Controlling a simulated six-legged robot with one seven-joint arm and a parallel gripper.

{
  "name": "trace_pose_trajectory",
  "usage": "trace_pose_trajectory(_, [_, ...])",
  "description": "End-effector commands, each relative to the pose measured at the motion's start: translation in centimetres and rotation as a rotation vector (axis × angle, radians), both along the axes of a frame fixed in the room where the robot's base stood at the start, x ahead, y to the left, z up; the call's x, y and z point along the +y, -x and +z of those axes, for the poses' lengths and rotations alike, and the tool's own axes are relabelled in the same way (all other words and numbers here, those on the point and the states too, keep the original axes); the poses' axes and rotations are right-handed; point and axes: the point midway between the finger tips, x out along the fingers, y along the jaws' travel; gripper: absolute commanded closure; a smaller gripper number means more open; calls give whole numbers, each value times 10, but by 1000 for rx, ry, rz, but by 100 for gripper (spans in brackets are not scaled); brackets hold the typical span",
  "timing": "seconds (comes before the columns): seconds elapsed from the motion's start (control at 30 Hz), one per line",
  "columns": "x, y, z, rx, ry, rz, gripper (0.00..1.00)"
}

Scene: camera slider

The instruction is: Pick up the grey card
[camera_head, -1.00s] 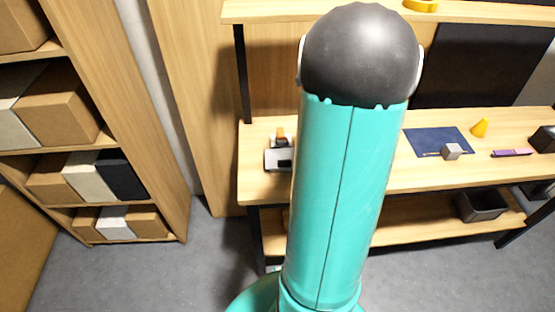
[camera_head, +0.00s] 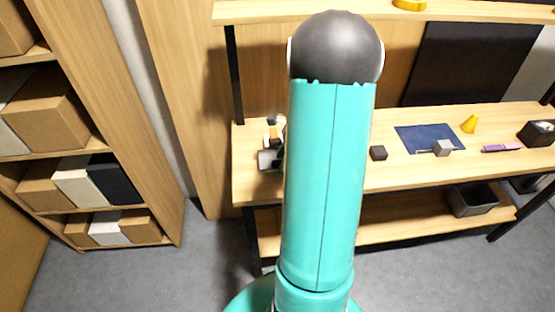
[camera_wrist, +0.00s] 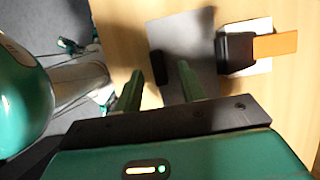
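In the wrist view a flat grey card-like sheet (camera_wrist: 180,38) lies on the light wood surface, just ahead of my gripper. My gripper (camera_wrist: 160,74) has its two green fingers apart, with the right finger over the sheet and the left beside its left edge. A small dark bar (camera_wrist: 158,66) shows between the fingers; I cannot tell whether it lies on the sheet or beside it. I see nothing held. In the head view a small grey item (camera_head: 266,160) sits at the left end of the workbench, partly hidden by my arm. My gripper is hidden there.
A black item (camera_wrist: 236,50) with white and orange parts stands right of the sheet. The workbench (camera_head: 400,180) also holds a dark cube (camera_head: 378,153), a blue mat (camera_head: 420,136), a grey cube (camera_head: 443,148), a yellow cone (camera_head: 470,124) and a black box (camera_head: 537,133). Shelves (camera_head: 165,215) stand left.

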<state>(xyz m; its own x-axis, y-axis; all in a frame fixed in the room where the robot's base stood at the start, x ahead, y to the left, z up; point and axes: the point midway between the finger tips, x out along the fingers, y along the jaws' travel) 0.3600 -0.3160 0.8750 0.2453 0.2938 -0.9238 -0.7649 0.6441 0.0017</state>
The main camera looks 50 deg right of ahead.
Motion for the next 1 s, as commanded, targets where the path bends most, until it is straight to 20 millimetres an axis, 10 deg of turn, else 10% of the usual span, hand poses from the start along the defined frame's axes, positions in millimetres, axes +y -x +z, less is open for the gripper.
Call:
trace_pose_trajectory(0.27, [1, -2, -4, -1, 1, -1, 60])
trace_pose_trajectory(0.5, [1, -2, -4, -1, 1, -1, 100])
trace_pose_trajectory(1.0, [1, -2, 8, -2, 3, 1, 100])
